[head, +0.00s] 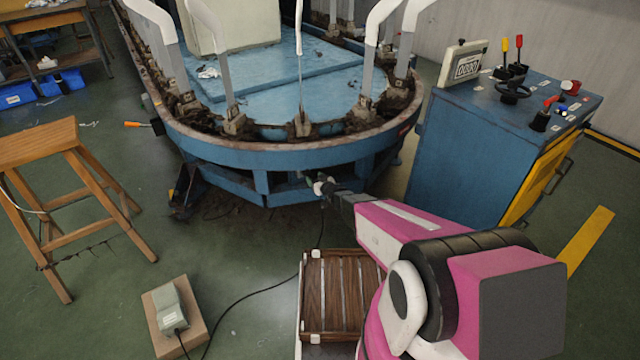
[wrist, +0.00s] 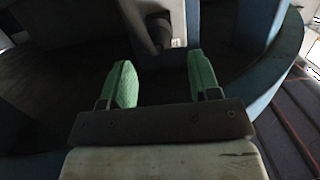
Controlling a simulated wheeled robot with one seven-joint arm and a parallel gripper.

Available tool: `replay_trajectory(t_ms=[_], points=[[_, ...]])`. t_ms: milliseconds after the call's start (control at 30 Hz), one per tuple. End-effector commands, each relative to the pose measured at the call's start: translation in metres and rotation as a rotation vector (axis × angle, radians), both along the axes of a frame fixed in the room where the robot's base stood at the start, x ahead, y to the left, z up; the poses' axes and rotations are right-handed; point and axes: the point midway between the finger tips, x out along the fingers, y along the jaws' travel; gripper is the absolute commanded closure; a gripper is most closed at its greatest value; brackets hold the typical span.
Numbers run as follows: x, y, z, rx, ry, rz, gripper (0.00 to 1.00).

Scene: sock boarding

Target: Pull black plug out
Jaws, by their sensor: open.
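In the wrist view, my gripper (wrist: 162,75) is open, with its two green fingers apart and nothing between them. A dark, rounded piece (wrist: 158,30) that looks like the black plug is just beyond the fingertips, roughly in line with the gap; its outline is dim. In the head view, my gripper (head: 314,181) reaches under the front rim of the blue machine (head: 285,158). A black cable (head: 262,291) rises from the floor toward that spot. The plug cannot be made out there, as my arm and the machine frame hide it.
A slatted wooden crate (head: 333,290) stands below my arm. A wooden stool (head: 60,190) is at left, a blue control cabinet (head: 465,160) at right. Blue frame parts flank my gripper closely.

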Motion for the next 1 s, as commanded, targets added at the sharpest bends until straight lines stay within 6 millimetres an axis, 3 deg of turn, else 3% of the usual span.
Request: replay_trajectory(t_ms=[100,300,667,833,1000], points=[[0.021,0.013,-0.005,0.000,0.000,0.000,0.44],[0.041,0.027,-0.008,-0.001,-0.001,0.000,0.44],[0.045,0.030,-0.008,-0.001,0.001,-0.001,0.44],[0.045,0.030,-0.008,-0.001,0.001,-0.001,0.93],[0.045,0.030,-0.008,-0.001,0.001,-0.001,0.93]])
